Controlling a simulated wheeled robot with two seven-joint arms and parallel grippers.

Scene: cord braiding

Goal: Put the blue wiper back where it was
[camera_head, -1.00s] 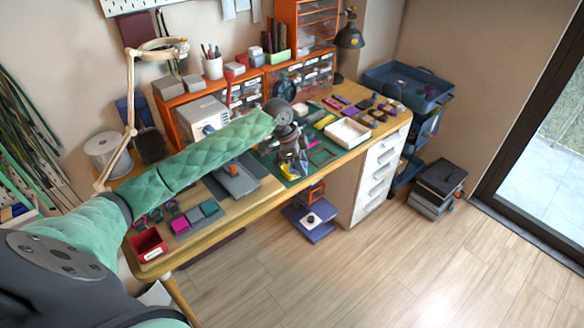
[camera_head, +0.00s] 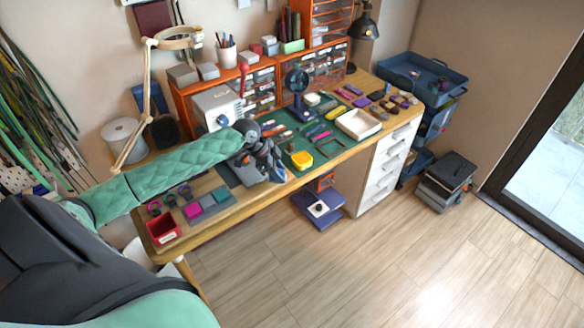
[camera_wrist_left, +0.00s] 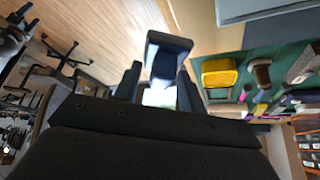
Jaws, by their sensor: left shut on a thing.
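My left gripper (camera_head: 264,162) is over the front part of the workbench, beside the green mat and above a grey board. In the left wrist view the gripper (camera_wrist_left: 158,88) is shut on a dark blue-grey thing, which I take to be the blue wiper (camera_wrist_left: 168,45). It sticks out beyond the fingertips, and a pale patch shows between the fingers. My right gripper is not in view.
A yellow block (camera_head: 302,160) sits on the green cutting mat (camera_head: 328,158), close right of the gripper. A grey board (camera_head: 222,172) lies left of it. A white tray (camera_head: 358,124), a small blue fan (camera_head: 298,84) and a red bin (camera_head: 163,232) also stand on the wooden bench.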

